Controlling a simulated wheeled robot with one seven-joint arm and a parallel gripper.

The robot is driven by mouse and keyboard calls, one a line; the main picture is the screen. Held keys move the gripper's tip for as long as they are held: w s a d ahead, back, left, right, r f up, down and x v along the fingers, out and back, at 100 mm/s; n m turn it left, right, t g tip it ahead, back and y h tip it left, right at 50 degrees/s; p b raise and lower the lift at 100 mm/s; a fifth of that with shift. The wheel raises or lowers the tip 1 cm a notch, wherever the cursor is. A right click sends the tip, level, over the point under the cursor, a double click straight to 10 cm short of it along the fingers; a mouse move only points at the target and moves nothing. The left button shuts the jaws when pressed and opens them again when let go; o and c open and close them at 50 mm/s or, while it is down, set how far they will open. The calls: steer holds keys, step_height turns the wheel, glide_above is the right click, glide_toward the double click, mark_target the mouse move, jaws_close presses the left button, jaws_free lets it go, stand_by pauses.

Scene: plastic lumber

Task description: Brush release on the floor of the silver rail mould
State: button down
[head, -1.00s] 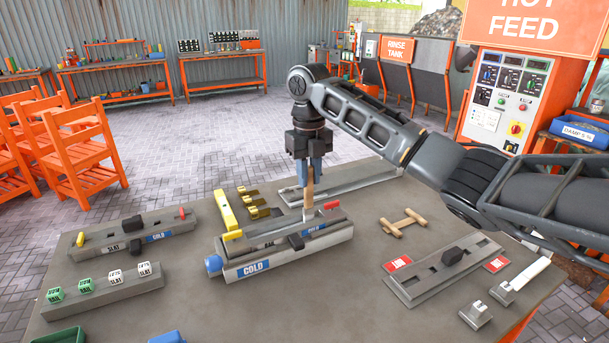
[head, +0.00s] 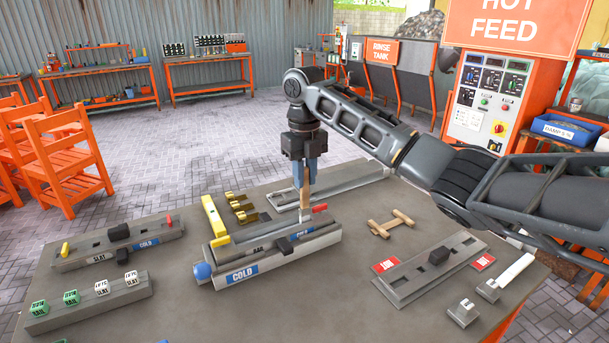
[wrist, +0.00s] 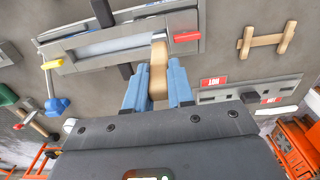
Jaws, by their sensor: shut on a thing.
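The rail mould (head: 292,252) lies near the middle of the bench, with RAIL and COLD labels, a yellow tab at its left end and a red tab at its right. In the wrist view its long pale channel floor (wrist: 105,42) is open to view. My gripper (head: 304,172) points down above the mould's right part, shut on the wooden handle of a brush (wrist: 158,72). The brush hangs upright with its lower end at the channel's right end, left of the red tab (wrist: 187,36). Whether the bristles touch the floor is not clear.
A slat mould (head: 118,243) and a row of labelled blocks (head: 90,303) stand left. A yellow bar (head: 214,216) and brass pieces lie behind the rail mould. A long tray is behind.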

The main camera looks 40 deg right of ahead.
steer(key=shift+r+p, duration=0.35)
steer(key=shift+r, duration=0.2)
steer(key=shift+a, duration=0.1)
steer(key=w+a, duration=0.2)
steer(key=a, duration=0.6)
steer(key=w+a+p, duration=0.1)
steer(key=w+a, duration=0.1)
steer(key=a, duration=0.6)
steer(key=shift+w, duration=0.3)
stand_by(1.3)
steer(key=shift+f, duration=0.7)
stand_by(0.9)
steer(key=shift+d, duration=0.15)
